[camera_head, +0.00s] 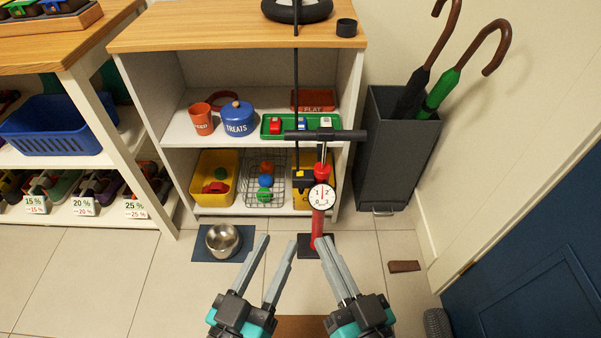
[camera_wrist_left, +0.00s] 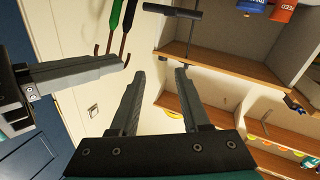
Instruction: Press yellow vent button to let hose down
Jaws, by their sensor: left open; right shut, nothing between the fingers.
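A red floor pump (camera_head: 318,226) stands on a black base, with a white dial gauge (camera_head: 322,197) and a black T-handle (camera_head: 325,135). The handle also shows in the left wrist view (camera_wrist_left: 172,12). A small black-and-yellow piece (camera_head: 302,179) sits beside the gauge, below a thin black line, perhaps the hose (camera_head: 296,90). I cannot make out a separate yellow vent button. My left gripper (camera_head: 278,242) is open and empty, lower left of the pump. My right gripper (camera_head: 325,240) is shut and empty, in front of the pump's lower end; contact cannot be told.
The cubby shelf (camera_head: 240,40) behind holds a blue treats jar (camera_head: 239,119), a yellow bin (camera_head: 215,177) and a wire basket (camera_head: 263,199). A metal bowl (camera_head: 223,241) is left on the floor. An umbrella stand (camera_head: 395,150) is right. A brown wedge (camera_head: 404,266) lies on the floor.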

